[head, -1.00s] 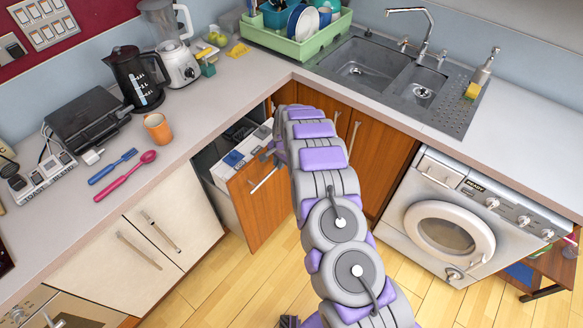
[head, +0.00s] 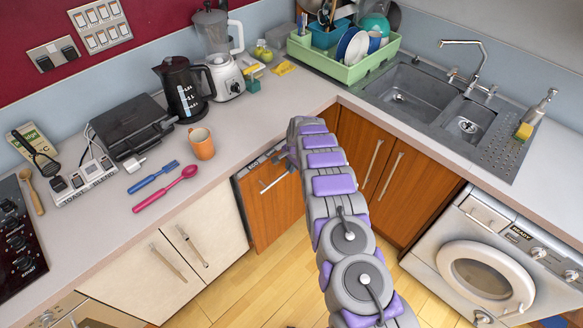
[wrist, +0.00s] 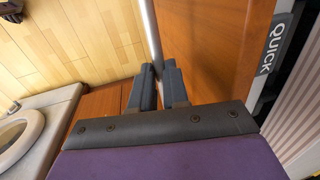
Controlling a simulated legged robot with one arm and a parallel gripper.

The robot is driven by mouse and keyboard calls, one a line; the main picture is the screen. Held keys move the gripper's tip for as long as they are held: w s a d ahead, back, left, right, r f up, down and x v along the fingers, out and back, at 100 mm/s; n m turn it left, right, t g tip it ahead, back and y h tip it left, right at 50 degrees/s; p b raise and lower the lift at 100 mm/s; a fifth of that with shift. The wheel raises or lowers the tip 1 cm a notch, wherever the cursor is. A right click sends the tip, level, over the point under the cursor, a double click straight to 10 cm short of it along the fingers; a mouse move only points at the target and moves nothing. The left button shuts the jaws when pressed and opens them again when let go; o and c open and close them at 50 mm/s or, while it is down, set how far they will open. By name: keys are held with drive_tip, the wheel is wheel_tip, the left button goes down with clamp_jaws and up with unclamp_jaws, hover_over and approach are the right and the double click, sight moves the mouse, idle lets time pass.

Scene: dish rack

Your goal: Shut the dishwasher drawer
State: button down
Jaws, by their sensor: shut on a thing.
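The dishwasher drawer has a wooden front (head: 268,215) and stands below the counter at the middle left in the head view. Its front is close to the line of the cabinets, and a dark control strip shows along its top. My gripper (wrist: 158,75) is shut on the drawer's metal bar handle (wrist: 151,30), with a finger on either side.
White cabinets (head: 180,250) stand left of the drawer and wooden cabinet doors (head: 385,175) stand right. A washing machine (head: 480,265) is at the far right. The counter above holds a kettle, blender, mug and utensils. The wooden floor (head: 240,295) in front is clear.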

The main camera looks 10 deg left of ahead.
drive_tip(key=shift+w+d+r, duration=0.1)
drive_tip(key=shift+w+d, duration=0.05)
drive_tip(key=shift+d, duration=0.05)
drive_tip(key=c, duration=1.1)
unclamp_jaws()
drive_tip(key=shift+d, duration=0.2)
drive_tip(key=shift+a, duration=0.15)
drive_tip(key=shift+a, duration=0.1)
drive_tip(key=d+r, duration=0.1)
drive_tip(key=r, duration=0.4)
drive_tip(key=s+d+r+p, duration=0.1)
drive_tip(key=r, duration=0.5)
drive_tip(key=s+d+r, duration=0.1)
drive_tip(key=r, duration=0.4)
drive_tip(key=shift+s+r+p, duration=0.1)
drive_tip(key=shift+r+p, duration=0.3)
